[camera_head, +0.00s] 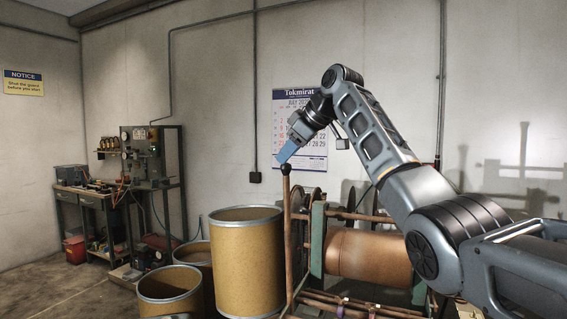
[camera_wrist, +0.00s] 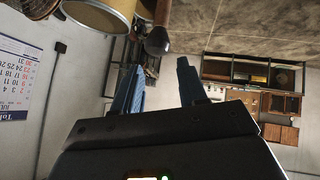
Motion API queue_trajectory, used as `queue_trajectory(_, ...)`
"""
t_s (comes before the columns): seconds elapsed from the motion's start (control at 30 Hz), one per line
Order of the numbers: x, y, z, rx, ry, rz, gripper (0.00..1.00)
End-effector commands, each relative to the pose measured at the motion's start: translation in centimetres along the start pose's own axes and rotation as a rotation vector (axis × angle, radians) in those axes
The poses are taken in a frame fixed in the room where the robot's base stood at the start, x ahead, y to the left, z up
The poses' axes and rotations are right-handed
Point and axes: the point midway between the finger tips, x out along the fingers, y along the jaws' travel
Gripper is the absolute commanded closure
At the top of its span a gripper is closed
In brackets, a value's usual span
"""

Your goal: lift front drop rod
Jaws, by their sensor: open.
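An upright brown rod (camera_head: 287,225) with a round black knob (camera_head: 286,169) on top stands at the left front of the winding machine. I take it to be the drop rod. My gripper (camera_head: 281,158) reaches down from the upper right, with its blue fingers just above the knob. In the wrist view, my gripper (camera_wrist: 161,65) is open with nothing between its fingers. The dark knob (camera_wrist: 157,42) shows just beyond the fingertips, roughly in line with the gap. Whether a finger touches it, I cannot tell.
The machine's green frame (camera_head: 317,240) and copper-coloured roll (camera_head: 370,257) stand right of the rod. A tall drum (camera_head: 246,265) stands close on its left, with a shorter drum (camera_head: 170,292) further left. A workbench (camera_head: 95,205) is at the far left.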

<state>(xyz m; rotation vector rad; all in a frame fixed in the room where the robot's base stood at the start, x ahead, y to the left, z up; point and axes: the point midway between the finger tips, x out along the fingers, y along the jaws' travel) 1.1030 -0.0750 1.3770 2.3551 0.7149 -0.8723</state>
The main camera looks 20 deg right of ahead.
Motion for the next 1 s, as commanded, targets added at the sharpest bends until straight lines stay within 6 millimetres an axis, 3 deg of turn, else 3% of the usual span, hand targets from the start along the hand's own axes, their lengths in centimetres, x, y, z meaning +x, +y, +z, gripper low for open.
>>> queue_trajectory(0.1, -1.9, 0.0, 0.1, 0.0, 0.001, 0.003, 0.58)
queue_trajectory(0.3, -3.7, 0.0, 0.1, 0.0, 0.0, 0.001, 0.58)
queue_trajectory(1.0, -4.0, 0.0, 0.0, 0.001, -0.001, 0.0, 0.58)
